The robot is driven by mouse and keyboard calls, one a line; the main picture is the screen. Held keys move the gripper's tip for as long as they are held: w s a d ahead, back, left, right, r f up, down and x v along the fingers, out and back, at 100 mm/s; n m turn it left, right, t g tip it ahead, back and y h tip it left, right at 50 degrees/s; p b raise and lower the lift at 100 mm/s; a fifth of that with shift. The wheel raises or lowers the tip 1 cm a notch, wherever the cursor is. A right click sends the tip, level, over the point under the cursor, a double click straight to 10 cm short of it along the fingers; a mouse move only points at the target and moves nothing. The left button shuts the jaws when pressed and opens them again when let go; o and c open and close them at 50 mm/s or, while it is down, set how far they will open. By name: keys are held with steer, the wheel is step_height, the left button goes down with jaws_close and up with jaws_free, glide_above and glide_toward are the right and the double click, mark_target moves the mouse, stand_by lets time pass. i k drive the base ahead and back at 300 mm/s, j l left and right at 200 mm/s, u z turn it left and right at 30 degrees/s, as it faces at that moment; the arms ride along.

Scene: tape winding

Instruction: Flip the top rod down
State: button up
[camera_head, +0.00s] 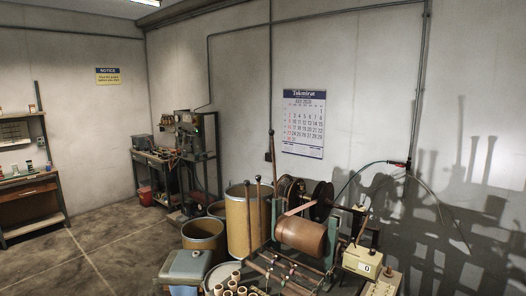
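A winding machine (301,235) with a brown roll stands at the lower middle. A tall thin rod (272,160) with a dark knob stands upright at its left side, reaching up the wall. A shorter upright rod (258,205) with a dark tip stands just left of it, and another short rod (247,210) beside that. I cannot tell which of these is the top rod. My gripper is not in view.
Large tan drums (205,238) stand left of the machine. A grey-blue box (185,267) and several small spools (232,284) sit in front. A beige counter box (361,262) is at the right. A thin curved line (440,208) hangs near the right wall. The floor at left is clear.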

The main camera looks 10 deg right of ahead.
mark_target(271, 133)
steer(key=i+l, duration=0.25)
steer(key=i+l+u, duration=0.1)
steer(key=i+l, duration=0.15)
steer(key=l, duration=0.2)
steer(key=i+l+u, duration=0.1)
steer(key=i+l, duration=0.15)
steer(key=l, duration=0.15)
steer(key=i+l, duration=0.2)
steer(key=l, duration=0.2)
steer(key=i+l+u, duration=0.1)
steer(key=l, duration=0.3)
steer(key=i+l, duration=0.35)
steer(key=l+u, duration=0.05)
